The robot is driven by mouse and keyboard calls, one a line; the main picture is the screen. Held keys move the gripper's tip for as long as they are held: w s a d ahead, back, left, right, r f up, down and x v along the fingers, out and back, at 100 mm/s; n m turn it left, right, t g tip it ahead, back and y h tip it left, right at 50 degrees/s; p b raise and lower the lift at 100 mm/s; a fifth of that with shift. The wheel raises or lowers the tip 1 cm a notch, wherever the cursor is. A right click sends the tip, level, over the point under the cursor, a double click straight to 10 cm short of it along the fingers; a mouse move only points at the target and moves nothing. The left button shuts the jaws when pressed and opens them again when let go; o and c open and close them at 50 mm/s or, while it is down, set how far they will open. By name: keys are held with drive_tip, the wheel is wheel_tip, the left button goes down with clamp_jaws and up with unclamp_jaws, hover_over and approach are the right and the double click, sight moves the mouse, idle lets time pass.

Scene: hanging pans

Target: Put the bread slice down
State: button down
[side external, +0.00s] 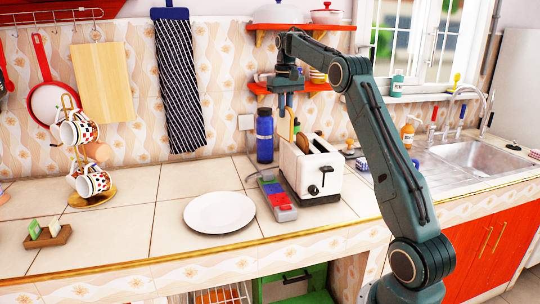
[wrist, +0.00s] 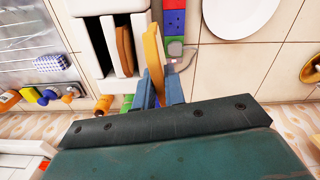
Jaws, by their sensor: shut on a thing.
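My gripper (side external: 286,101) points down above the toaster and is shut on a bread slice (side external: 292,124). In the wrist view the held bread slice (wrist: 153,52) stands on edge between the blue-grey fingers (wrist: 160,92). The white toaster (side external: 311,170) stands on the counter below it. In the wrist view the slice is beside the toaster's (wrist: 83,25) right edge; its exact height is hard to tell. A second brown slice (wrist: 124,48) sits in a toaster slot. An empty white plate (side external: 220,212) lies left of the toaster.
A coloured block strip (side external: 277,197) lies between plate and toaster. A blue bottle (side external: 265,135) stands behind. A mug rack (side external: 85,160) and a small brown holder (side external: 47,236) are on the left. The sink (side external: 470,157) is at right.

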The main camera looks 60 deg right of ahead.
drive_tip(key=w+a+f+n, duration=0.1)
drive_tip(key=w+a+f, duration=0.2)
drive_tip(key=a, duration=0.6)
drive_tip(key=w+a+f+n, duration=0.1)
drive_tip(key=w+a+f, duration=0.25)
drive_tip(key=a, duration=0.55)
drive_tip(key=s+a+f+n, duration=0.15)
drive_tip(key=a+f, duration=0.25)
drive_tip(key=a, duration=0.5)
drive_tip(key=s+a+f, duration=0.2)
drive_tip(key=a+f, duration=0.2)
drive_tip(key=a, duration=0.5)
drive_tip(key=w+d+r+n+t+h, duration=0.2)
drive_tip(key=w+d+n+t, duration=0.7)
drive_tip(key=d+n, duration=0.7)
drive_tip(key=shift+w+r+n+t, duration=0.2)
drive_tip(key=shift+w+n+t, duration=0.2)
drive_tip(key=shift+w+n, duration=1.25)
drive_tip(key=shift+w+f+m, duration=0.15)
drive_tip(key=shift+w+m, duration=0.1)
drive_tip(key=shift+m, duration=0.05)
drive_tip(key=shift+f, duration=4.85)
